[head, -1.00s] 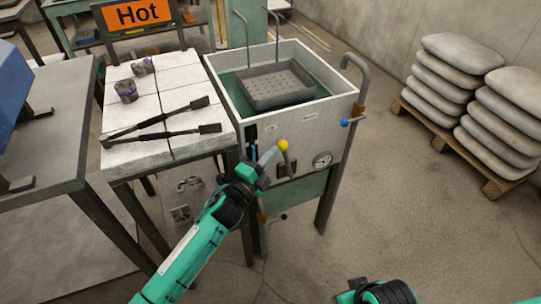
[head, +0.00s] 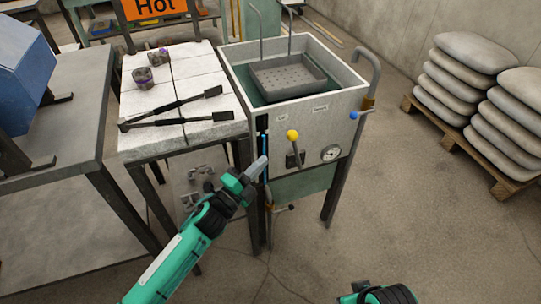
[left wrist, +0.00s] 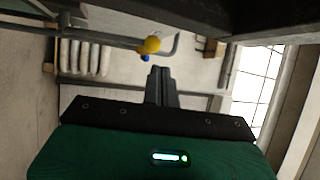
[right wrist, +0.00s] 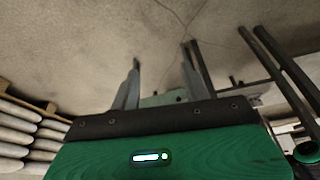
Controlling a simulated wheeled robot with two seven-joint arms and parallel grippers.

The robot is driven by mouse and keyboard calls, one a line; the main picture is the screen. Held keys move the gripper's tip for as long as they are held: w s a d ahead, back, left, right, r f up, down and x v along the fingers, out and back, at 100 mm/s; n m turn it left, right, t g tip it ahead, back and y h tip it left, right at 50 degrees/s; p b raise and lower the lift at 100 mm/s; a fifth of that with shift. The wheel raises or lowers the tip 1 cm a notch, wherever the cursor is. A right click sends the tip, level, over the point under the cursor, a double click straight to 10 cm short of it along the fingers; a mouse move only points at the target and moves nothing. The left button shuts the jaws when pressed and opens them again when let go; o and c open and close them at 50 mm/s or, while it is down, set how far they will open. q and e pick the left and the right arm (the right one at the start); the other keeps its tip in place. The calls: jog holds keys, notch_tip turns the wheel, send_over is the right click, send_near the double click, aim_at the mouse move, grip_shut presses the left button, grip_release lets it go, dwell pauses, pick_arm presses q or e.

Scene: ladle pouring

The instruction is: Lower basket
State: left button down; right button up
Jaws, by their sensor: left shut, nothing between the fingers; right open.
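The basket (head: 290,76) is a grey perforated tray inside the open top of a pale tank (head: 340,108), over a dark green interior. I cannot tell if it touches liquid. My right gripper (right wrist: 162,80) is open and empty, over the floor.
A white-topped table (head: 150,125) left of the tank holds black tongs (head: 190,105) and two small dark pieces. A pipe with a blue handle (head: 355,115) and a round gauge (head: 330,153) are on the tank. Stacked sacks (head: 470,55) stand right. Floor in front is clear.

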pick_arm(q)
jog(key=v, duration=0.3)
jog(key=r+v, duration=0.1)
jog(key=v, duration=0.1)
jog(key=shift+s, duration=0.15)
pick_arm(e)
jog(key=shift+w+r, duration=0.25)
jog(key=shift+s, duration=0.1)
